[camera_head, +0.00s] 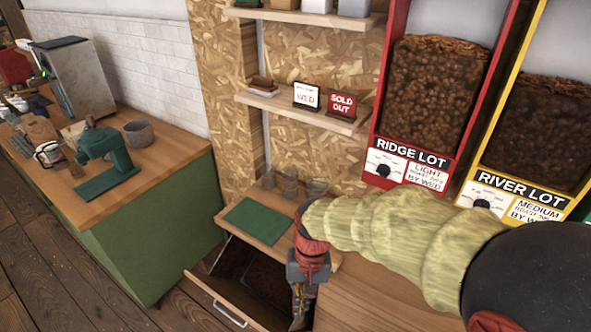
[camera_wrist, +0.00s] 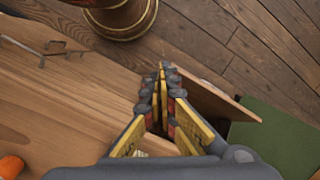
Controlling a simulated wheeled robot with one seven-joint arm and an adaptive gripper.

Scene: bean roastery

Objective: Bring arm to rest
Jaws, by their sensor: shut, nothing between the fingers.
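My gripper (camera_head: 298,304) hangs at the end of my arm, pointing down beside the open drawer (camera_head: 208,291) at the counter's front. In the wrist view my gripper (camera_wrist: 163,72) has its fingers closed together with nothing between them. My arm, in a yellowish sleeve, reaches in from the lower right of the head view. Its bend hides part of the counter behind it.
A green mat (camera_head: 258,221) and several small cups (camera_head: 290,182) sit on the counter behind the drawer. Bean bins (camera_head: 425,95) stand at right. In the wrist view, an orange object (camera_wrist: 11,167), a wire piece (camera_wrist: 45,52) and a round base (camera_wrist: 122,20) show. Floor (camera_head: 150,318) is clear.

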